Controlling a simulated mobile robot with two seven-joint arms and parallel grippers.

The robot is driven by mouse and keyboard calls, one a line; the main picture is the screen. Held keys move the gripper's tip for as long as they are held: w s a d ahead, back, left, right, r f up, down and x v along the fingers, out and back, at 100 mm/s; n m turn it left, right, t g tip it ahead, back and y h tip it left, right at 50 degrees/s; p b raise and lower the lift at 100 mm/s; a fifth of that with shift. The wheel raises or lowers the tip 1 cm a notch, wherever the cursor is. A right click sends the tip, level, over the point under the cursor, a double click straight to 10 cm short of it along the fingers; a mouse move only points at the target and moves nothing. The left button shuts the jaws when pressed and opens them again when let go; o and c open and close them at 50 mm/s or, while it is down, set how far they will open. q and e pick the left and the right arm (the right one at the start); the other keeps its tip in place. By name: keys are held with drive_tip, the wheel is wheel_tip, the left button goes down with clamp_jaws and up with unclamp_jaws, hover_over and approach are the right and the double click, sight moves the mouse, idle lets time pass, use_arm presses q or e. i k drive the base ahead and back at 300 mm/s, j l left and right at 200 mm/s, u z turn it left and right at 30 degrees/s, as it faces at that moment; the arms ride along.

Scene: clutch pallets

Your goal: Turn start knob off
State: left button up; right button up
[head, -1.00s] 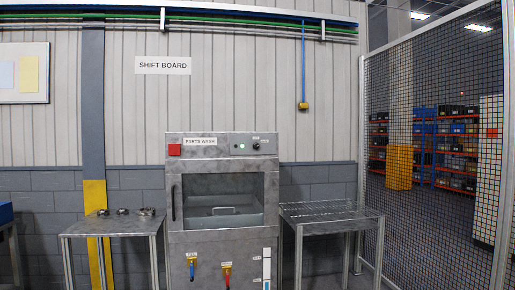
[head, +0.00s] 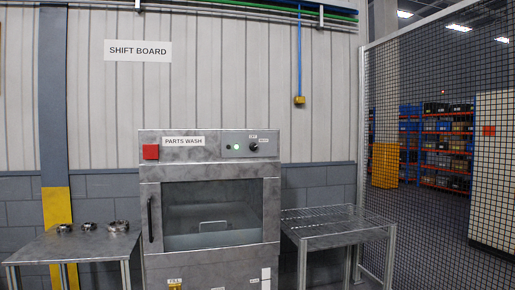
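The start knob (head: 254,147) is a small dark round knob on the upper right of the front panel of the parts wash machine (head: 222,168). Small labels sit by the knob, too small to read surely. A green light (head: 236,147) glows to its left, with a small dark button (head: 228,147) beside it. The machine's windowed door (head: 212,214) looks shut, with a dark handle on its left side. Neither of my grippers is in view.
A metal table (head: 75,247) with several metal rings stands left of the machine. A wire-topped table (head: 335,224) stands right of it. A mesh fence (head: 430,150) closes off the right side.

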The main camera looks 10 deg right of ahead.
sight(253, 146)
drive_tip(key=i+j, duration=0.15)
drive_tip(key=i, duration=0.25)
drive_tip(key=i+j+z, duration=0.15)
drive_tip(key=i, duration=0.2)
drive_tip(key=i+j, duration=0.25)
drive_tip(key=i, duration=0.15)
drive_tip(key=l+z, duration=0.05)
